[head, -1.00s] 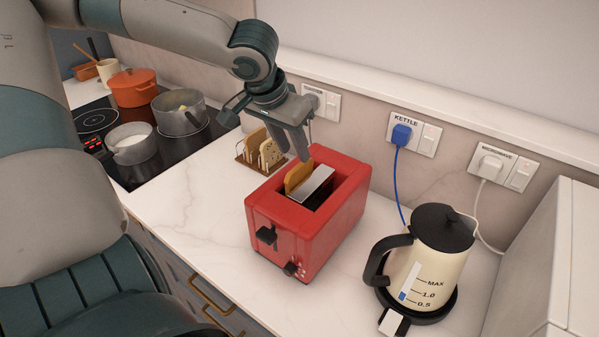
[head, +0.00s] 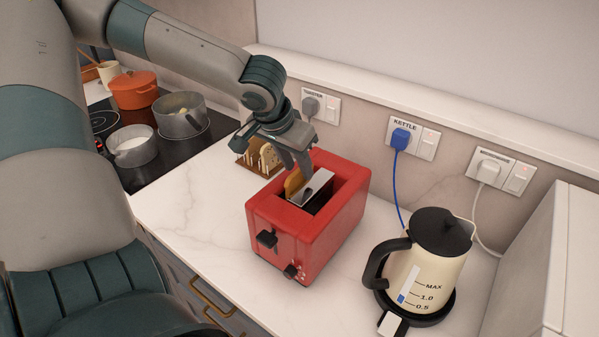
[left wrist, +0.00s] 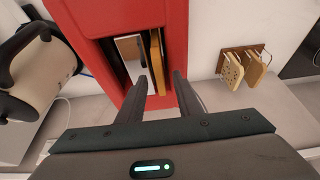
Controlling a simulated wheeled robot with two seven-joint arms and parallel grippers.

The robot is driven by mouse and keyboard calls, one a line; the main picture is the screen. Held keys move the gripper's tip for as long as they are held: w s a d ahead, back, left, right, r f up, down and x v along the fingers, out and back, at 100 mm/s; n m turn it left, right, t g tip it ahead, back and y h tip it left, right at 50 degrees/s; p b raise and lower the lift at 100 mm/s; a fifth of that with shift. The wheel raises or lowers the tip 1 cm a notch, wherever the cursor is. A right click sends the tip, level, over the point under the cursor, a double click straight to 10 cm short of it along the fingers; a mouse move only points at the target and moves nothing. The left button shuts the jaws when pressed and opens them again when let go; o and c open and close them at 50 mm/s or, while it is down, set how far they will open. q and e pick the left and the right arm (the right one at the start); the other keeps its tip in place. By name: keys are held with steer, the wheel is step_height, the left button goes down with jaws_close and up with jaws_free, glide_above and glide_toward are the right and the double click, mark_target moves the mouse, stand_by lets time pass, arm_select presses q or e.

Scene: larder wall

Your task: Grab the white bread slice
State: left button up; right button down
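A bread slice (head: 292,184) stands upright in one slot of the red toaster (head: 279,228), its tan crust showing above the slot. It also shows in the left wrist view (left wrist: 157,62). My left gripper (head: 306,168) is over the toaster, close to this slice. In the left wrist view its two fingers (left wrist: 160,80) are apart, with the slice in line with the gap between them; I cannot tell whether they touch it. More slices (head: 268,157) stand in a wooden rack (head: 246,162) behind the toaster; one looks seeded in the left wrist view (left wrist: 231,70). My right gripper is out of view.
A cream kettle (head: 432,262) stands to the right of the toaster, with a blue cord (head: 397,185) running to the wall. A hob with pans (head: 180,116) is at the back left. The white counter (head: 195,208) left of the toaster is clear.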

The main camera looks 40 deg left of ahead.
arm_select(q)
steer(key=shift+w+f, duration=0.15)
steer(key=shift+f, duration=0.25)
jaws_close()
